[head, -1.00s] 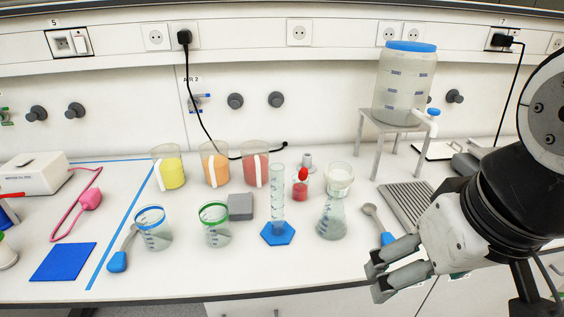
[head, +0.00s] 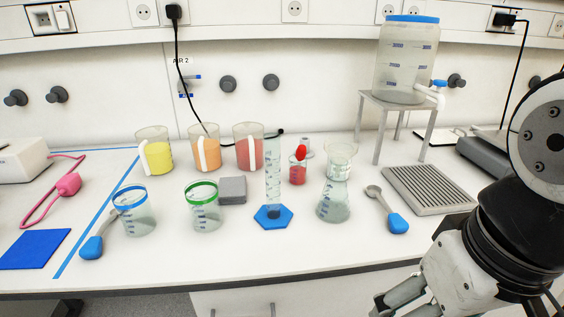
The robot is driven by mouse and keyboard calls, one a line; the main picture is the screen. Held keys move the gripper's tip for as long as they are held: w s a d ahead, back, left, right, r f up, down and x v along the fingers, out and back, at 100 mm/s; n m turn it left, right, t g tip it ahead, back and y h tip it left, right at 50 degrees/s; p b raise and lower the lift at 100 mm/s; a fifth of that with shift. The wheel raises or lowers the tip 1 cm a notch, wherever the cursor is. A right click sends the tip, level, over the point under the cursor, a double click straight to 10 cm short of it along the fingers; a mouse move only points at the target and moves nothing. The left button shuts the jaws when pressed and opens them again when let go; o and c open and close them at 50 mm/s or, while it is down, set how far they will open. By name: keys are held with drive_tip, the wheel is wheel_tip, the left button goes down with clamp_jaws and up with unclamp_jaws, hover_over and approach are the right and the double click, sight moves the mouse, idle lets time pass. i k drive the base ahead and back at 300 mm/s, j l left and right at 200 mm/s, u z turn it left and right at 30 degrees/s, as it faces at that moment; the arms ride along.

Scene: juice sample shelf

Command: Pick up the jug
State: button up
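Three clear jugs with white handles stand in a row at the back of the bench: one with yellow liquid (head: 158,156), one with orange liquid (head: 211,153) and one with red liquid (head: 252,152). They are upright; I cannot tell which of them is the jug meant. My gripper (head: 385,307) is at the bottom right, in front of the bench edge and well apart from the jugs. Its fingertips are partly cut off by the picture's lower edge, so its opening is unclear. I see nothing held in it.
A blue-rimmed beaker (head: 135,214), green-rimmed beaker (head: 205,209), grey block (head: 233,190), measuring cylinder (head: 273,180) and conical flask (head: 333,200) stand before the jugs. A small red-liquid vessel (head: 298,174) is beside them. A large container (head: 407,60) stands on a stand at right.

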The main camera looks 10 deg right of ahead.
sight(248, 136)
drive_tip(key=i+j+u, duration=0.2)
drive_tip(key=j+u, duration=0.15)
drive_tip(key=j, duration=0.15)
drive_tip(key=i+j+u, duration=0.35)
drive_tip(key=j, duration=0.15)
drive_tip(key=i+j+u, duration=0.2)
drive_tip(key=j+u, duration=0.15)
drive_tip(key=j, duration=0.1)
